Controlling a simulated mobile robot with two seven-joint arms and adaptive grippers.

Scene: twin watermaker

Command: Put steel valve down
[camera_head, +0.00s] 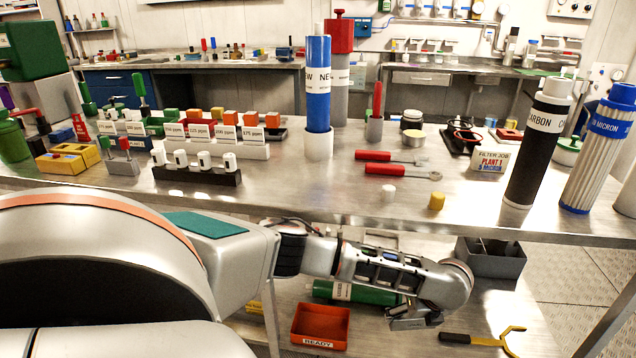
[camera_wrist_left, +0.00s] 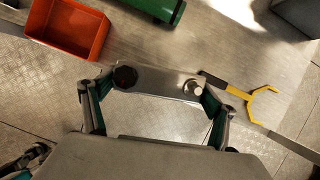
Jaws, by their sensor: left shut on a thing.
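In the head view, my left gripper (camera_head: 414,318) hangs over the lower shelf (camera_head: 395,345), below the bench top; the valve is hard to make out there. I cannot tell whether the valve touches the shelf. My right gripper is in neither view.
A red tray marked READY (camera_head: 320,325) and a green cylinder (camera_head: 358,294) lie left of the gripper on the shelf. A yellow fork tool (camera_head: 508,340) lies to the right, a grey bin (camera_head: 490,262) behind. Bare shelf shows around the valve. The bench top (camera_head: 330,205) overhangs.

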